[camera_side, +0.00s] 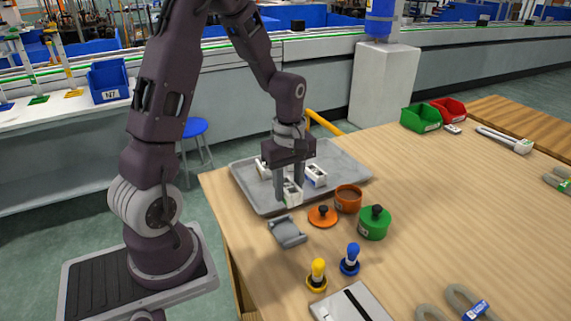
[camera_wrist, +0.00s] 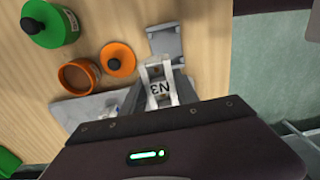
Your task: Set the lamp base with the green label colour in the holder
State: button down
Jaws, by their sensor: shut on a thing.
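My gripper (camera_side: 289,188) points down over the near edge of the grey tray (camera_side: 351,163), shut on a white lamp base (camera_side: 292,196) with a green mark on its side. In the wrist view the held base (camera_wrist: 160,90) shows the text N3 between the fingers. The grey holder (camera_side: 287,232) stands on the table just in front of the tray and looks empty; the wrist view also shows it (camera_wrist: 164,42), just beyond the held base. Another white base with a blue label (camera_side: 315,177) and a further white one (camera_side: 263,169) are on the tray.
An orange lid (camera_side: 322,217), an open orange pot (camera_side: 348,199) and a green lidded pot (camera_side: 374,224) stand right of the holder. Yellow (camera_side: 317,275) and blue (camera_side: 350,260) knobbed pieces stand in front. Green (camera_side: 420,119) and red (camera_side: 449,109) bins are farther back.

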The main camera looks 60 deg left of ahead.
aim_at(287, 195)
jog(key=d, duration=0.1)
jog(key=s+d, duration=0.2)
jog(key=shift+f, duration=3.85)
jog(key=c, duration=0.9)
grip_release()
jog(key=shift+o, duration=0.2)
notch_tip(287, 195, up, 7)
jog(key=shift+r, duration=0.1)
